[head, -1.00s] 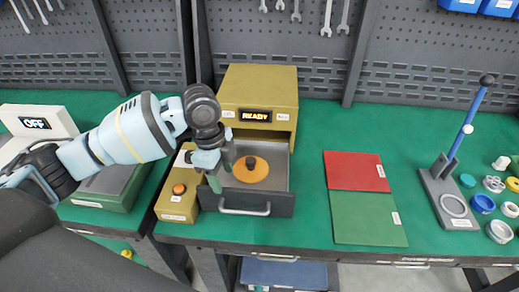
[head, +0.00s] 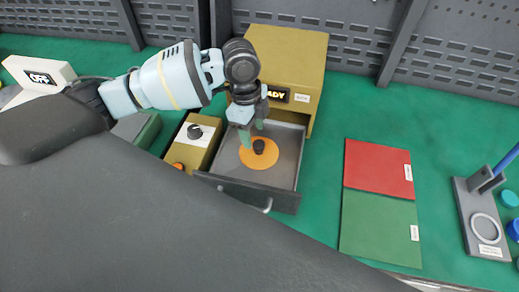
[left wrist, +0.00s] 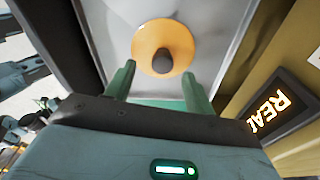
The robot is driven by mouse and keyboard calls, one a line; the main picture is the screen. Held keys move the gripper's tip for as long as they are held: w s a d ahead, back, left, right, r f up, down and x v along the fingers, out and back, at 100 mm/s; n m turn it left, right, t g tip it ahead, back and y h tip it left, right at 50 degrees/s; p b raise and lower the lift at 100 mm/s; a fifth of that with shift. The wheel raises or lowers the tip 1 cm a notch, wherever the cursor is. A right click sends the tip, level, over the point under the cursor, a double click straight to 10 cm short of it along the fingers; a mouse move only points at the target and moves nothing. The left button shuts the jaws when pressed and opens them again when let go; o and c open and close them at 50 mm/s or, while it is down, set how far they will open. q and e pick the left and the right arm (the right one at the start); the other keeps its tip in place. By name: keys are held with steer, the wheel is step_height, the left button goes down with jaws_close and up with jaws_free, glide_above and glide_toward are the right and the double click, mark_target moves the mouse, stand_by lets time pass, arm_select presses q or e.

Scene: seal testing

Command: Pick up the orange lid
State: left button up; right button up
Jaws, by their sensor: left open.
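The orange lid (head: 246,156) is a flat round disc with a black knob (head: 259,147). It lies in the open grey drawer (head: 286,170) of the yellow tester box (head: 290,55), whose display reads READY. In the left wrist view the lid (left wrist: 143,38) shows whole, just beyond the fingertips. My left gripper (head: 252,133) is above the drawer, with its green fingers apart near the knob. In the left wrist view the open fingers (left wrist: 160,82) have nothing between them, and the knob stands a little ahead of them. My right gripper is not in view.
A yellow control box (head: 205,137) with a black knob stands left of the drawer. Red (head: 378,168) and green (head: 375,230) mats lie to the right. A grey stand (head: 480,215) with a blue lever is at far right. Green table is clear between drawer and mats.

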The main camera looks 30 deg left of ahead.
mark_target(258, 143)
arm_select(q)
steer(key=shift+w+d+f, duration=0.1)
steer(key=shift+d+f, duration=0.1)
steer(key=shift+f, duration=0.65)
steer(key=shift+w+d+f, duration=0.1)
steer(key=shift+d+f, duration=0.05)
steer(key=shift+f, duration=0.7)
steer(key=shift+w+d+f, duration=0.1)
steer(key=shift+d+f, duration=0.1)
steer(key=shift+f, duration=0.65)
steer(key=shift+c, duration=0.2)
steer(key=shift+r, duration=0.1)
jaws_close()
